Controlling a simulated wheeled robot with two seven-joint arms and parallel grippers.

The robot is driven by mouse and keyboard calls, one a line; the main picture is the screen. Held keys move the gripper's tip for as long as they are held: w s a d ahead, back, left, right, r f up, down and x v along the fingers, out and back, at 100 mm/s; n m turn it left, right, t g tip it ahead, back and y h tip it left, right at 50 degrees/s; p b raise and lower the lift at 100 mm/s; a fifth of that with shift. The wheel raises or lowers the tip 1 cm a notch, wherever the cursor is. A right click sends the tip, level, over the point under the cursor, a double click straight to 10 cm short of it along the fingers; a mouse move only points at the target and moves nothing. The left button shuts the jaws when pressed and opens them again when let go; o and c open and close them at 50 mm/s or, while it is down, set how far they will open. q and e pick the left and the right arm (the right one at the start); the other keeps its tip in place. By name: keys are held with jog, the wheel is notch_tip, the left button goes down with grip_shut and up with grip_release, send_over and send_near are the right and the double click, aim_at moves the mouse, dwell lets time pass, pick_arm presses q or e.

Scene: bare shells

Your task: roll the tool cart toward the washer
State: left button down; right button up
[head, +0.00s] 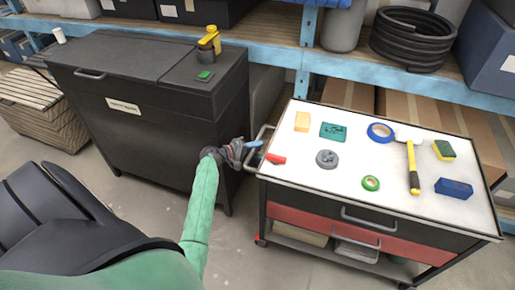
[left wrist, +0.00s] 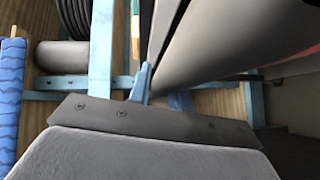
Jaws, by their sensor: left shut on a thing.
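The tool cart (head: 345,190) stands at the right in the head view, with a white top, a dark upper drawer and a red lower drawer. Its side handle (head: 264,132) is on its left end. My left gripper (head: 256,146) is at this handle and shut on it. In the left wrist view, blue finger parts (left wrist: 143,82) show beside a grey bar; the grip itself is partly hidden. The washer (head: 150,110), a dark lidded cabinet with a pale label, stands left of the cart with a floor gap between them. My right gripper is not in view.
On the cart top lie a hammer (head: 412,165), blue tape (head: 380,132), green tape (head: 370,183), a blue block (head: 453,188) and other small items. Blue-framed shelving (head: 270,54) runs behind. A slatted wooden crate (head: 40,110) stands left of the washer.

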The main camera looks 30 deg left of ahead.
pick_arm(q)
jog(key=s+a+b, duration=0.2)
jog(key=a+b, duration=0.1)
jog(key=a, duration=0.5)
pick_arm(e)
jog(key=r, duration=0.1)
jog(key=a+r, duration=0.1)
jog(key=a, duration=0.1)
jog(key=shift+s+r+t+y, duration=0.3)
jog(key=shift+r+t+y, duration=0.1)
pick_arm(q)
jog(key=c, duration=1.3)
grip_release()
jog(key=shift+a, duration=0.2)
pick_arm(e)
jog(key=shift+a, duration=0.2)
pick_arm(q)
jog(key=shift+s, duration=0.15)
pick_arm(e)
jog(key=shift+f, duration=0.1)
